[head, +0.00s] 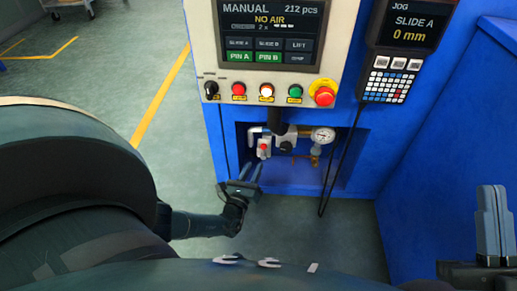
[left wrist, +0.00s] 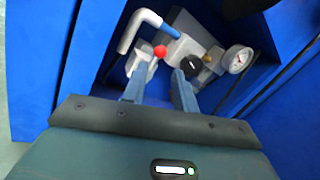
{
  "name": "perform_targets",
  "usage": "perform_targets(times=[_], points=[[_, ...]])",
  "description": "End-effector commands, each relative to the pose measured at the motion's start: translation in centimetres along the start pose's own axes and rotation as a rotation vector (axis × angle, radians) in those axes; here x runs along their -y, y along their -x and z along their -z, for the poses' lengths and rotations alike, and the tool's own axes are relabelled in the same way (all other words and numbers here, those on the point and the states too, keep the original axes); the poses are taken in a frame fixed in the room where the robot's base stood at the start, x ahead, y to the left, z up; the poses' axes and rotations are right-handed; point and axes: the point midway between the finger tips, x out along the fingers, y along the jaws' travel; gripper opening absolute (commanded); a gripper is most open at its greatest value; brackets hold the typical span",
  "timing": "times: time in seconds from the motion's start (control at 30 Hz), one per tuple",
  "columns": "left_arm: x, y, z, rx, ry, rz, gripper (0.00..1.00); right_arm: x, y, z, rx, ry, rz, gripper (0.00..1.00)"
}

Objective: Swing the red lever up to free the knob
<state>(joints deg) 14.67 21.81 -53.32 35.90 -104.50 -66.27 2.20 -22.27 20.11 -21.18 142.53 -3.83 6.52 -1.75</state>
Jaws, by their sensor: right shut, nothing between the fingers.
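The red-tipped lever (head: 264,147) sits on a pale bracket in a recess low in the blue cabinet. Its red ball also shows in the left wrist view (left wrist: 160,51), beyond and between my left fingertips. The black knob (head: 286,144) is just right of the lever; it also shows in the left wrist view (left wrist: 190,66). My left gripper (head: 252,172) is open and empty, below and in front of the lever, apart from it. It shows in the left wrist view (left wrist: 158,88) with its two fingers spread. My right gripper (head: 494,195) is shut and empty at the far right.
A pressure gauge (head: 322,135) sits right of the knob, near brass fittings. A hanging cable (head: 337,180) crosses the recess's right side. The control panel (head: 270,75) with buttons is above, and a pendant (head: 398,50) hangs right. Open floor lies left.

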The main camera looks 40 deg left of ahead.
Motion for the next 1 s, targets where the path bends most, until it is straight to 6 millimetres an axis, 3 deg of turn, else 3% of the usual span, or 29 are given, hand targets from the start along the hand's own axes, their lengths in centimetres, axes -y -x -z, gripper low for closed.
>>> perform_targets(times=[0.1,0.3,1.0], points=[[0.0,2.4,-0.1,-0.002,-0.001,-0.001,0.28,0.2,0.2,-0.3,0.042,-0.027,-0.005,0.00],[0.0,4.6,0.0,0.000,-0.001,-0.001,0.28,0.4,0.5,-0.8,0.076,-0.049,-0.008,0.00],[0.1,4.8,0.0,-0.007,0.016,-0.017,0.28,0.3,0.4,-0.8,0.081,-0.051,-0.011,0.00]])
